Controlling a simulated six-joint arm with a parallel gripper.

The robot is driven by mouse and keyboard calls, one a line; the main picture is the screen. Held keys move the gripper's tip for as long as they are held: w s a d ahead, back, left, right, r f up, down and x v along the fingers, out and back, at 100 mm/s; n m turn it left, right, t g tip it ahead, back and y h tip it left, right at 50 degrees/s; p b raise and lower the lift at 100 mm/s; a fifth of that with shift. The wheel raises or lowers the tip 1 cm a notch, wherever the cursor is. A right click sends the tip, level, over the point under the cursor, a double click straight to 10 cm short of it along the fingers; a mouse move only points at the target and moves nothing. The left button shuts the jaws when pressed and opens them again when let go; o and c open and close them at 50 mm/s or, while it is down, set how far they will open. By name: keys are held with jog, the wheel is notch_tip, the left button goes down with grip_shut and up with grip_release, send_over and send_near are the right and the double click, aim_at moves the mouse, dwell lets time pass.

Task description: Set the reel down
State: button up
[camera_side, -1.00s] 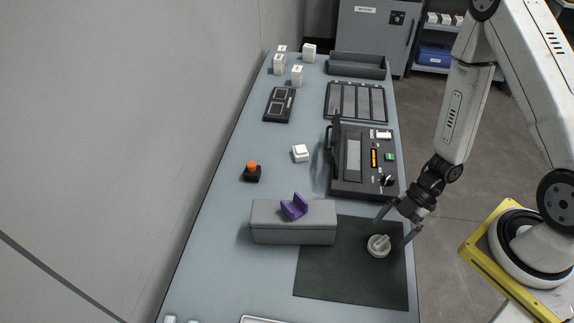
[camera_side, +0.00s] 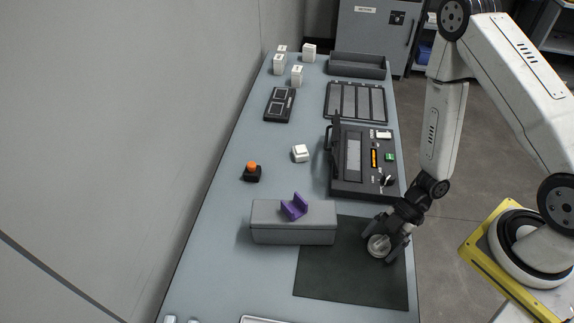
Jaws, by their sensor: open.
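The reel (camera_side: 378,245), a small round whitish disc with a raised hub, is at the upper right part of the dark mat (camera_side: 338,282). My gripper (camera_side: 383,246) is low over the mat with its two dark fingers open around the reel, one at its upper left and one at its lower right. The gripper covers part of the reel's right side. I cannot tell whether either finger touches it.
A grey box with a purple V-shaped cradle (camera_side: 294,207) stands left of the mat. An orange-topped button (camera_side: 252,172) and a white block (camera_side: 300,153) are farther left. The mat's front is clear.

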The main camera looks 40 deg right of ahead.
aim_at(381, 241)
jog(key=c, duration=1.2)
jog(key=shift+c, duration=0.2)
jog(key=shift+r, duration=0.2)
jog(key=shift+r, duration=4.8)
